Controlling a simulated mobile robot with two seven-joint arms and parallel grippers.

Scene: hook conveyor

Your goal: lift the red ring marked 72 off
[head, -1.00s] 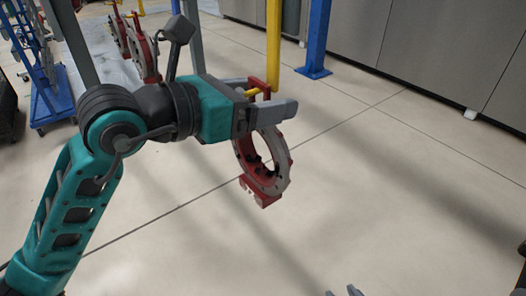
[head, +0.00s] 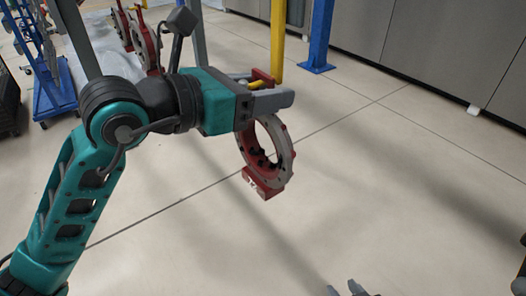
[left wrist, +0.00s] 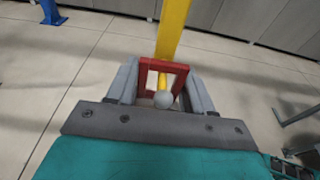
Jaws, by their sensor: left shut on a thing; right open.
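The red and grey ring (head: 288,158) hangs below my left gripper (head: 268,98) in the head view. A red block with a white mark, too small to read surely, is at its bottom. My left gripper is shut on the red square frame at the ring's top, which shows between the fingers in the left wrist view (left wrist: 185,70). A yellow hook (head: 277,50) comes down from above. Its ball-tipped end (left wrist: 163,99) still passes through the red frame in the left wrist view. My right gripper (head: 346,290) is open and empty at the bottom edge, only its fingertips showing.
More red rings (head: 145,45) hang at the back left, near a blue rack (head: 52,95). A blue post (head: 319,40) stands behind the hook. Grey cabinets (head: 430,50) line the back right.

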